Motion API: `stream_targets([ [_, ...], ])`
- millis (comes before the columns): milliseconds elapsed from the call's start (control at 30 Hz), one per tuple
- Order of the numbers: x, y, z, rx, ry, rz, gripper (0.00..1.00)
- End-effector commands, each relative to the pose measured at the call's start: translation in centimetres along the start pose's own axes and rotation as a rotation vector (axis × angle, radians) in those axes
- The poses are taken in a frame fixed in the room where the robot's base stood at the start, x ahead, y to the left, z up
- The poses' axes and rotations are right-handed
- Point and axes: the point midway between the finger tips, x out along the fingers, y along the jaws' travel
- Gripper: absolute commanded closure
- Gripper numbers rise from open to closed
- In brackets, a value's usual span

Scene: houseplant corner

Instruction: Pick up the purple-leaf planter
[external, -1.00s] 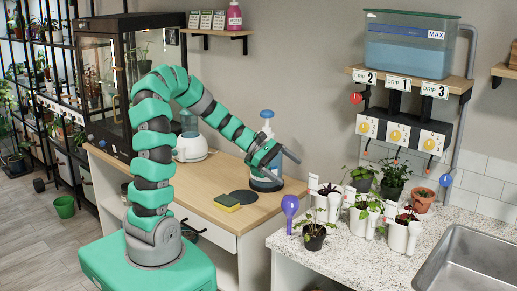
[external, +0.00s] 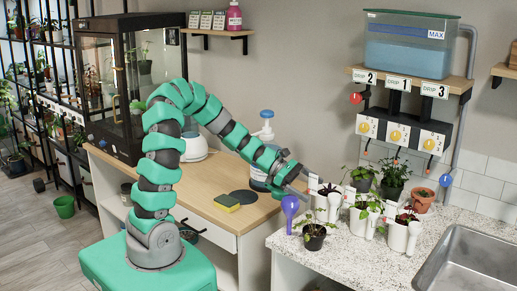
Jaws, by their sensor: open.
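Several white planters with side tubes stand on the speckled counter (external: 345,262). The left one (external: 321,203) carries a small plant with dark, purplish leaves (external: 328,189). The right one (external: 397,238) also has dark reddish-purple leaves (external: 406,216), so I cannot tell for certain which is the purple-leaf planter. The middle one (external: 357,222) has green leaves. My gripper (external: 307,187) is open and empty, just left of the left planter at about its leaf height. Whether it touches the plant or its white label cannot be told.
A purple bulb-shaped tool (external: 290,206) stands just below my gripper, and a black pot with a seedling (external: 314,241) is in front. Behind are a black pot (external: 391,191) and a terracotta pot (external: 423,200). A sink (external: 470,255) is at the right.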

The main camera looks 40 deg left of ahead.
Motion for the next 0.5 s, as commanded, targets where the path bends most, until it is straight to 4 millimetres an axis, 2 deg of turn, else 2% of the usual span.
stream_targets([
  [167,1.0,0.1,0.1,0.001,0.001,-0.001,0.0],
  [500,4.7,0.4,0.2,0.001,-0.001,0.0,0.0],
])
